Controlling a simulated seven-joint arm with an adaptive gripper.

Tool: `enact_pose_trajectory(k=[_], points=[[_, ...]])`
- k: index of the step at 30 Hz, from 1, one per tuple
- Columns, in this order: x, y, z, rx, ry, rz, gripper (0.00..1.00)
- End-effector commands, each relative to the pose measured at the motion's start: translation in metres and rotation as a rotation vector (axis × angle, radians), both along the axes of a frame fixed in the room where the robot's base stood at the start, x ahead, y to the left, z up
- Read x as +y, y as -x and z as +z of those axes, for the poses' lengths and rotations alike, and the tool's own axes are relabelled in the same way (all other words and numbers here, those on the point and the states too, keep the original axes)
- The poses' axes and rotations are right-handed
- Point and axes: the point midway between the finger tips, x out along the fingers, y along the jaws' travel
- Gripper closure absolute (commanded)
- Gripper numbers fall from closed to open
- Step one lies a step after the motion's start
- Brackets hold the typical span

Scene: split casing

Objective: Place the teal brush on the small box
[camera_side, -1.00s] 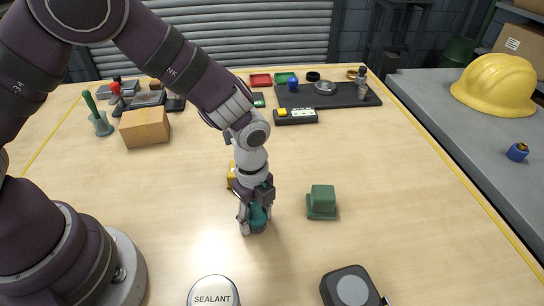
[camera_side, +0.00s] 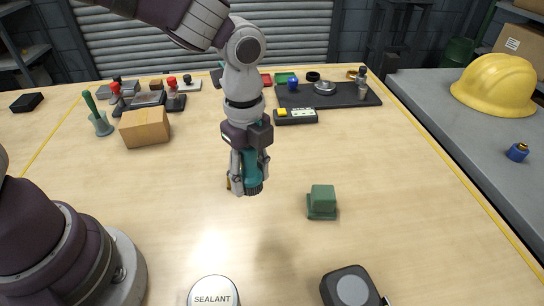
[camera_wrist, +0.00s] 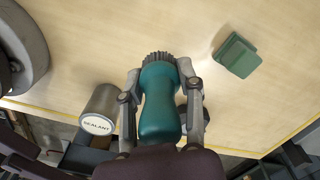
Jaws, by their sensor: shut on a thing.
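The teal brush (camera_wrist: 158,105) is between the fingers of my gripper (camera_side: 248,180), which is shut on it. Its dark bristles (camera_wrist: 160,57) point down, and it is held above the table. In the side view the teal brush (camera_side: 252,168) is partly hidden by the fingers. The small box, a brown cardboard one (camera_side: 145,126), sits on the table to the left of my gripper in the side view, clear of it. Its top looks bare. The box does not show in the wrist view.
A green block on a base (camera_side: 322,201) stands right of my gripper. A sealant can (camera_side: 213,292) and a dark device (camera_side: 352,287) are at the front. A green-handled tool (camera_side: 97,112) and red-knobbed fixtures (camera_side: 172,90) stand near the box. The table between gripper and box is clear.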

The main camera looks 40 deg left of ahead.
Motion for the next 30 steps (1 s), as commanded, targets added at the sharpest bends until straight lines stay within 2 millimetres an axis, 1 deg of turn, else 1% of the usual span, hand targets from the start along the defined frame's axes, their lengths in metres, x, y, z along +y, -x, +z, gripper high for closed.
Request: enact_pose_trajectory(k=[2, 4, 8, 9, 11, 12, 14, 15, 18, 21, 24, 26, 29, 30], points=[[0.016, -0.003, 0.006, -0.002, -0.003, 0.066, 1.00], [0.039, -0.004, 0.008, -0.002, -0.006, 0.161, 1.00], [0.095, 0.001, 0.012, -0.004, -0.014, 0.403, 1.00], [0.114, 0.006, 0.013, -0.004, -0.015, 0.490, 1.00], [0.142, 0.017, 0.015, -0.005, -0.017, 0.628, 1.00], [0.159, 0.026, 0.016, -0.004, -0.017, 0.725, 1.00], [0.182, 0.043, 0.017, -0.003, -0.016, 0.868, 1.00], [0.195, 0.055, 0.017, -0.002, -0.014, 0.960, 1.00], [0.218, 0.082, 0.017, 0.001, -0.008, 1.154, 1.00], [0.229, 0.102, 0.017, 0.000, -0.002, 1.284, 1.00], [0.234, 0.110, 0.016, 0.001, 0.001, 1.351, 1.00], [0.240, 0.107, 0.015, 0.002, 0.001, 1.365, 1.00], [0.259, 0.087, 0.012, 0.004, 0.000, 1.366, 1.00], [0.268, 0.077, 0.010, 0.003, 0.000, 1.365, 1.00]])
